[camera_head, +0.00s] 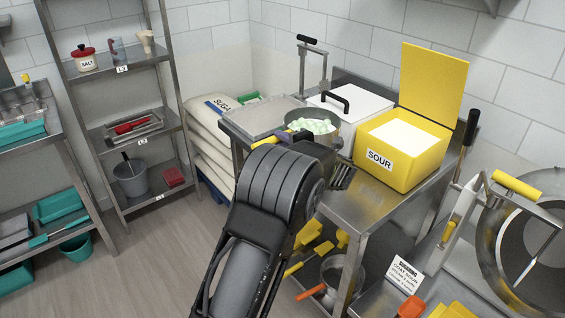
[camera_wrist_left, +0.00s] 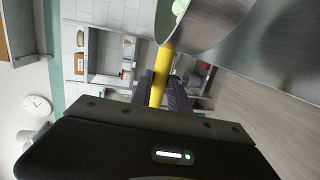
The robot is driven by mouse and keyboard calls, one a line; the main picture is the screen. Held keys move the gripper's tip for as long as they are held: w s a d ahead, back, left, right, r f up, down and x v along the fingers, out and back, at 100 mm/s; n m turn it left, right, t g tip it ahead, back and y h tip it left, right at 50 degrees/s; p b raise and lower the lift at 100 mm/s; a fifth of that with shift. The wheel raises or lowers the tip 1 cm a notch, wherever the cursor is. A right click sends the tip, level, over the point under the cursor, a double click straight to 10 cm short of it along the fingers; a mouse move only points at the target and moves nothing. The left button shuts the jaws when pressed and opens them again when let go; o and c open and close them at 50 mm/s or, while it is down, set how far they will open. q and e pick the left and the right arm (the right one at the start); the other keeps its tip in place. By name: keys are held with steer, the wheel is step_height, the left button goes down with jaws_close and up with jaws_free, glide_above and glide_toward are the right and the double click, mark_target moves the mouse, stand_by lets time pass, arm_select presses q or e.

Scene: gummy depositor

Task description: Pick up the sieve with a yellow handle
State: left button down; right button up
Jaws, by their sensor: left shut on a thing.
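The sieve (camera_head: 320,138) is a round grey metal bowl holding pale green gummies (camera_head: 312,125). Part of its yellow handle (camera_head: 264,142) shows beside my wrist at the steel table. In the left wrist view the yellow handle (camera_wrist_left: 163,68) runs from the metal bowl (camera_wrist_left: 200,28) back between my fingers. My left gripper (camera_wrist_left: 160,92) is shut on this handle; in the head view the gripper (camera_head: 302,146) is largely hidden by my own wrist. I cannot tell whether the sieve is clear of the table. My right gripper is not in view.
A yellow box (camera_head: 400,165) labelled SOUR, its lid upright, stands right of the sieve. A white bin (camera_head: 350,105) with a black handle is behind it. A large round drum (camera_head: 495,235) stands at right.

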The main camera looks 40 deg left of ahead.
arm_select(q)
step_height(320, 180, up, 7)
steer(key=shift+f, duration=0.2)
stand_by(0.5)
steer(key=c, duration=1.9)
jaws_free()
jaws_close()
